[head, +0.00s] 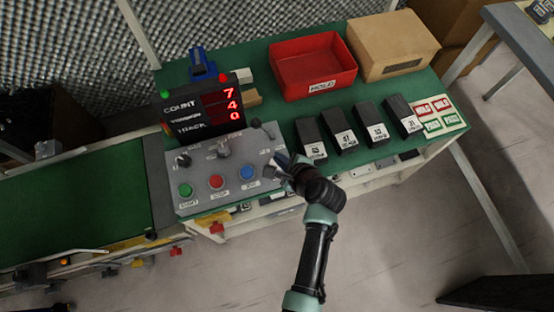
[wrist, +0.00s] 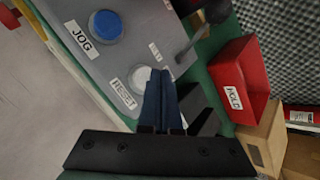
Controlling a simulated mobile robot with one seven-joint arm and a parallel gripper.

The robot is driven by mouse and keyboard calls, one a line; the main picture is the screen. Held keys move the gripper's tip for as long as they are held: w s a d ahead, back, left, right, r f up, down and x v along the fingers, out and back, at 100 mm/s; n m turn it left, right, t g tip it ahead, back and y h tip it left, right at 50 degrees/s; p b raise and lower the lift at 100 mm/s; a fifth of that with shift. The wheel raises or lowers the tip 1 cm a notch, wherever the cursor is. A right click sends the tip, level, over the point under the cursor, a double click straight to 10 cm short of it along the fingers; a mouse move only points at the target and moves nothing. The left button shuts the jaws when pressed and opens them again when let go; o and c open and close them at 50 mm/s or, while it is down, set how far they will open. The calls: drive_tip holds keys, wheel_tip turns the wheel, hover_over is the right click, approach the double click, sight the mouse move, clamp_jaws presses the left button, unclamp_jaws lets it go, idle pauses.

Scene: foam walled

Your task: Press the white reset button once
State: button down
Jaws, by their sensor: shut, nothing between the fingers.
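The grey control panel (head: 205,178) stands on the green bench. In the wrist view, the white reset button (wrist: 138,77) sits on the panel beside its RESET label. My gripper (wrist: 160,76) is shut and empty, and its dark blue fingers cover the button's right part. Whether the fingertips touch the button or hover over it, I cannot tell. In the head view, my gripper (head: 279,163) is over the panel's right end, and I cannot make out the white button there.
A blue JOG button (wrist: 105,27), a red button (head: 216,182) and a green button (head: 185,190) share the panel. A lever (head: 264,129) rises near its back right. Black boxes (head: 311,138) stand to the right. A red HOLD bin (head: 313,66) and cardboard box (head: 392,42) stand behind.

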idle(0.4)
drive_tip(key=shift+f, duration=0.4)
drive_tip(key=shift+f+b, duration=0.45)
drive_tip(key=shift+f, duration=0.1)
idle(0.6)
drive_tip(key=shift+r, duration=0.1)
drive_tip(key=shift+r+p, duration=0.85)
drive_tip(key=shift+p, duration=0.25)
wheel_tip(320, 180, up, 5)
drive_tip(key=p, duration=0.5)
drive_tip(key=shift+r, duration=0.1)
